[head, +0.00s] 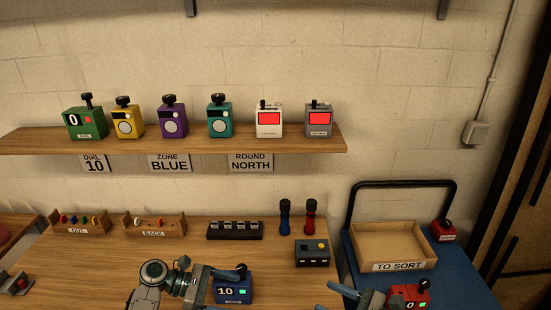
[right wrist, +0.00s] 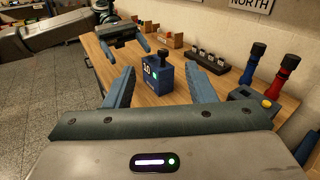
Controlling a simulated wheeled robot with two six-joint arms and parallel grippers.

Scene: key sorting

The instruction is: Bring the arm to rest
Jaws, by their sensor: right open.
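My right gripper (head: 326,296) is at the bottom edge of the head view, partly cut off. In the right wrist view its two blue fingers (right wrist: 156,88) stand wide apart with nothing between them. A blue box marked 10 (right wrist: 160,75) with a black knob and a green light stands on the bench beyond them, apart from them. My left gripper (head: 226,288) is low over the bench by this blue box (head: 236,291), its fingers apart. It also shows in the right wrist view (right wrist: 117,50). I cannot tell whether it touches the box.
The wooden bench (head: 110,265) carries labelled racks, a black strip, blue and red upright posts and a grey box. A red box (head: 410,296) stands right of my right gripper. A TO SORT tray (head: 405,266) lies on the blue cart. Several coloured boxes stand on the shelf (head: 200,146).

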